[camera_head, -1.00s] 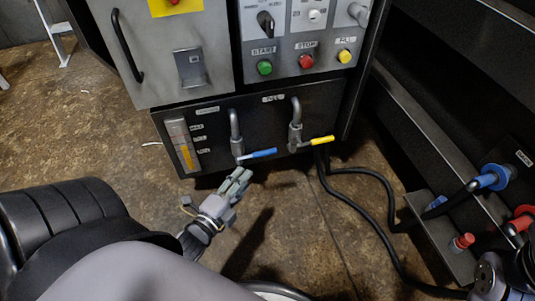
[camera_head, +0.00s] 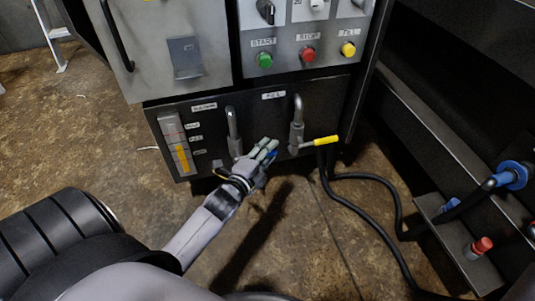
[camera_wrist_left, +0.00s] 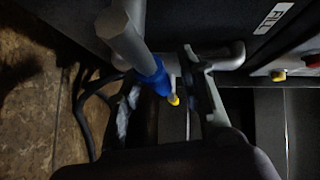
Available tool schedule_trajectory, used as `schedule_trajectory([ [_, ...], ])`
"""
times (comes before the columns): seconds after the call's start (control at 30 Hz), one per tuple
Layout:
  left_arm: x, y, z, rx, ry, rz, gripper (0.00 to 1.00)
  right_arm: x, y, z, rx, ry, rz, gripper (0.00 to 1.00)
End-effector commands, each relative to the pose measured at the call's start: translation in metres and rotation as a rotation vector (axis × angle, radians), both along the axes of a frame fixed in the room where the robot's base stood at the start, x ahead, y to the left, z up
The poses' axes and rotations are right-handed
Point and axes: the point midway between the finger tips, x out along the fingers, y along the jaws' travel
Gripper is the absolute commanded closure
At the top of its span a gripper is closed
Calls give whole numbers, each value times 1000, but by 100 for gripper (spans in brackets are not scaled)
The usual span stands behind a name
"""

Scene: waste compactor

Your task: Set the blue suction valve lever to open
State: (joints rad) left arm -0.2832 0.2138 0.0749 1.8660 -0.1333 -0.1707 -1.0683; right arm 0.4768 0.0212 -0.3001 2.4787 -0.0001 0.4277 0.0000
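The blue suction valve lever (camera_head: 273,155) is mostly hidden by my left gripper (camera_head: 266,149) in the head view; only a little blue shows beside the fingers. Its grey pipe (camera_head: 233,130) rises just left of the gripper. In the left wrist view the blue lever (camera_wrist_left: 152,78) lies close in front of the gripper, left of a dark finger (camera_wrist_left: 206,90). The fingers look apart, around or beside the lever; contact cannot be told. My right gripper is not in view.
The yellow fill lever (camera_head: 323,141) sticks out just right of my left gripper. Green, red and yellow buttons (camera_head: 308,55) are above. A black hose (camera_head: 395,205) runs along the floor at right, near blue and red fittings (camera_head: 482,246).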

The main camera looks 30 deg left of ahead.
Motion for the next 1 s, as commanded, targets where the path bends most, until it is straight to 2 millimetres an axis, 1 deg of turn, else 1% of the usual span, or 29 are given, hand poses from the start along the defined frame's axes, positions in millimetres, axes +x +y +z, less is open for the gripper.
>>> schedule_trajectory([
  [0.1, 0, 0, 0, 0, 0, 0, 64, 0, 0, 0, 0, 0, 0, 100],
  [0.63, -1, 0, 0, 0, 0, 0, 100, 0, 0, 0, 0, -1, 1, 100],
  [1.0, -1, 0, 0, 0, 1, 0, 100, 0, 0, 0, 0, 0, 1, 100],
])
